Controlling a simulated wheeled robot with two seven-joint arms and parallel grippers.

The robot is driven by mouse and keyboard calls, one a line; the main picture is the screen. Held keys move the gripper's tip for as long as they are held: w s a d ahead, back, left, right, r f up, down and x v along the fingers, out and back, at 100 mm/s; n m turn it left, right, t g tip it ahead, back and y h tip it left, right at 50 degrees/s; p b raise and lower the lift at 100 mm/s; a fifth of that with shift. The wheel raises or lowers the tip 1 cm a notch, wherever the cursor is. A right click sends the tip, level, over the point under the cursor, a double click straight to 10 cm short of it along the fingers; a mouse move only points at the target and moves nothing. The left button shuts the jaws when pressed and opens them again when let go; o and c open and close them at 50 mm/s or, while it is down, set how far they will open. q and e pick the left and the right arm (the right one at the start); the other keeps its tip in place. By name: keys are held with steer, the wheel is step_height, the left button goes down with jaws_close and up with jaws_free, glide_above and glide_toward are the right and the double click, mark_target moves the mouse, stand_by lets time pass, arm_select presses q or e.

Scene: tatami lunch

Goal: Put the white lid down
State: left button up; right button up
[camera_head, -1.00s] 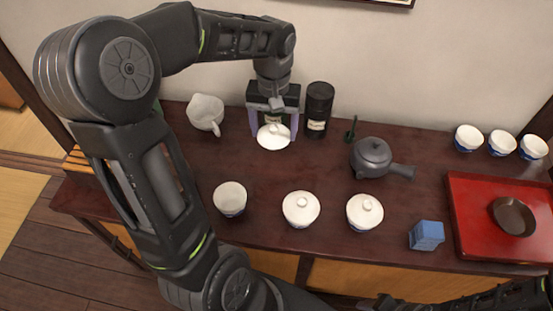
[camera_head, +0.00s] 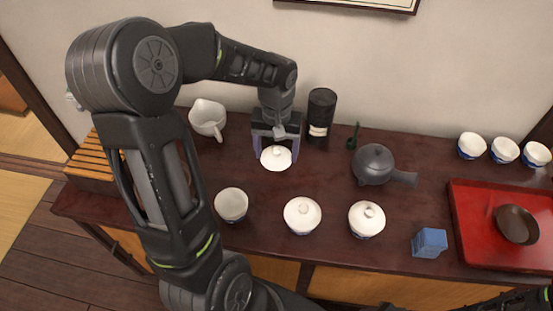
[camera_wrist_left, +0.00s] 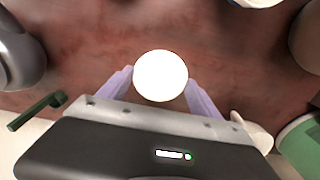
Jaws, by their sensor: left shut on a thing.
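The white lid (camera_head: 276,159) is a small round white disc between the lilac fingers of my left gripper (camera_head: 276,149), at the back of the dark wooden counter. My left gripper is shut on it. In the left wrist view the white lid (camera_wrist_left: 160,76) shows as a plain white round between the two fingers of my left gripper (camera_wrist_left: 158,88). I cannot tell whether the lid touches the counter or hangs just above it. My right gripper is not visible; only dark parts of my right arm show at the lower right edge.
A white pitcher (camera_head: 207,118), black canister (camera_head: 319,118), dark teapot (camera_head: 374,165), blue box (camera_head: 429,242) and red tray (camera_head: 470,260) stand around. Bare counter lies before the lid.

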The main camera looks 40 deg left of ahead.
mark_target(276, 160)
arm_select(q)
steer(key=shift+f, duration=1.85)
steer(key=shift+f, duration=0.2)
steer(key=o, duration=1.3)
steer(key=shift+o, duration=0.2)
steer(key=shift+r, duration=0.15)
step_height(276, 160, up, 12)
steer(key=shift+r+p, duration=0.1)
steer(key=shift+p, duration=0.25)
